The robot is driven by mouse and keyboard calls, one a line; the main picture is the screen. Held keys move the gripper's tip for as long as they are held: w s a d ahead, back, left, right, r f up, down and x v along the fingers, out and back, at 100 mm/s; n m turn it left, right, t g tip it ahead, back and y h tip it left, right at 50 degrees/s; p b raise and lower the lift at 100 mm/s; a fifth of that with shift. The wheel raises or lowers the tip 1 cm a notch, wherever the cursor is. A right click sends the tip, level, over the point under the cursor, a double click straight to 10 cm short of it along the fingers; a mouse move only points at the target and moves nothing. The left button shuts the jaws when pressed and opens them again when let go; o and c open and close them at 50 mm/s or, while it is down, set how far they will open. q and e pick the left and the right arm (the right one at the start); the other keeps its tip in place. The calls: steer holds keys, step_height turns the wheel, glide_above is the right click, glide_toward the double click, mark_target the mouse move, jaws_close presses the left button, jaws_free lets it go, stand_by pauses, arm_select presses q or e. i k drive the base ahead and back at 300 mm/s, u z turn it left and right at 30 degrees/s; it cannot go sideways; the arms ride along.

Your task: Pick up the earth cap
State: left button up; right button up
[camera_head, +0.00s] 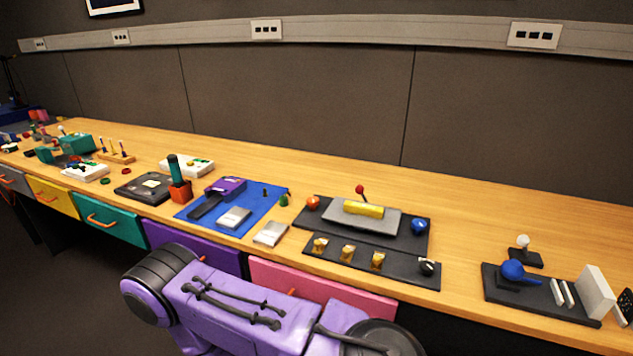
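No object is clearly marked as the earth cap. A small blue ball (419,226) sits at the right end of a dark panel (408,246), and an orange ball (312,202) at its left end. I cannot tell whether either blue ball bears the earth cap. Neither of my grippers is in view; only purple and black parts of my body show at the bottom centre.
Between the balls, a grey plate (345,224) carries a yellow cylinder (362,209) and a red-tipped lever (360,190). A lower dark strip (333,260) holds several yellow pieces. A blue mat (258,217) with tools lies left. Bare wood (470,220) shows behind the right panels.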

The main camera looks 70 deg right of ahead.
mark_target(283, 199)
steer(key=k, duration=0.1)
steer(key=z, duration=1.2)
